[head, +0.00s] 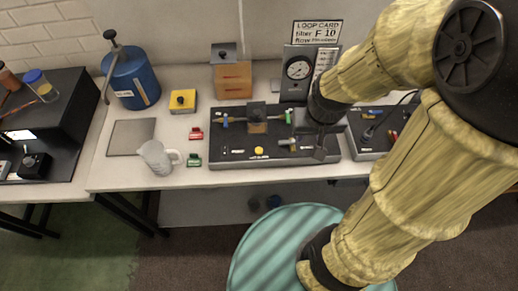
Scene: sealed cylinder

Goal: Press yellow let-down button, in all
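A small round yellow button (259,151) sits near the front edge of a black panel (225,140) on the bench. Its label is too small to read. A yellow box (183,101) with a dark knob on top stands to the panel's left. My arm comes in from the right, and my dark gripper (318,153) hangs over the right part of the panel. It is to the right of the round yellow button and apart from it. The gap between its fingertips cannot be made out.
The panel carries small blue and green valves (288,141) and a central block (257,113). A gauge (298,69) stands behind it. A blue cylinder (131,78) stands back left.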

